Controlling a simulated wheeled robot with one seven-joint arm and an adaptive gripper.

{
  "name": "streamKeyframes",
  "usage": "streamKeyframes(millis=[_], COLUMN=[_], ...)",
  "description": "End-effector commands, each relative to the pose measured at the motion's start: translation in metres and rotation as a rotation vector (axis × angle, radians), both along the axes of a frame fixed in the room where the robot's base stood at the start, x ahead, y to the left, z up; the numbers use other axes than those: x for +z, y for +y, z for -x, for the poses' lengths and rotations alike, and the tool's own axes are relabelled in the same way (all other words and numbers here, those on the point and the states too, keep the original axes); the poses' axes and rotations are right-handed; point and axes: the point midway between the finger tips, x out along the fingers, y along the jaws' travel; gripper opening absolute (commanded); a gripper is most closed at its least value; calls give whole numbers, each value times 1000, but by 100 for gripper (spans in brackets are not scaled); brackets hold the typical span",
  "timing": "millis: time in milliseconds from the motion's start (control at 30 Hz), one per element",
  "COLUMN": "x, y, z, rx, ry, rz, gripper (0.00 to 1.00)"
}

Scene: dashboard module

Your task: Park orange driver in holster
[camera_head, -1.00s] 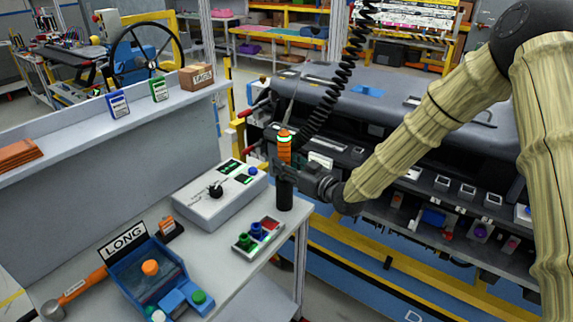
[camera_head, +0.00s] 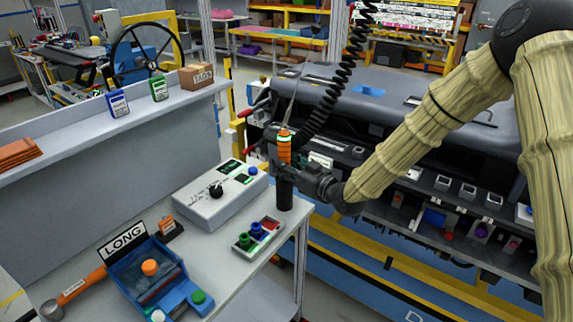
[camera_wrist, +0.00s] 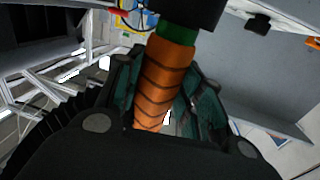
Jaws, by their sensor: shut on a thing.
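The orange driver (camera_head: 284,148) stands upright with an orange grip and a green band near its top. It also shows in the wrist view (camera_wrist: 163,85), its ribbed orange grip between the finger pads. My gripper (camera_head: 285,170) is shut on the driver at the right corner of the workbench. A black cylinder (camera_head: 285,195) stands directly below the driver and looks like the holster. The driver's lower end is hidden by my gripper and the cylinder, so I cannot tell how deep it sits. In the wrist view my gripper (camera_wrist: 165,110) wraps both sides of the grip.
A grey control box (camera_head: 205,205) with a black knob lies left of the cylinder. A small tray (camera_head: 243,247) with coloured caps is in front. A blue bin (camera_head: 130,290) and a hammer (camera_head: 80,287) lie nearer. A coiled black cable (camera_head: 330,100) hangs behind the driver.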

Motion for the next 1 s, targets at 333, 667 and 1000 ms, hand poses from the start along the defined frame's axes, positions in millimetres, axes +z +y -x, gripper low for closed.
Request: streamKeyframes(millis=[333,667,1000], x=[-2,-2,-1], y=[0,-2,-36], z=[0,2,37], rx=[0,0,-1], ry=[0,1,2], rz=[0,1,-1], gripper=[63,63,63])
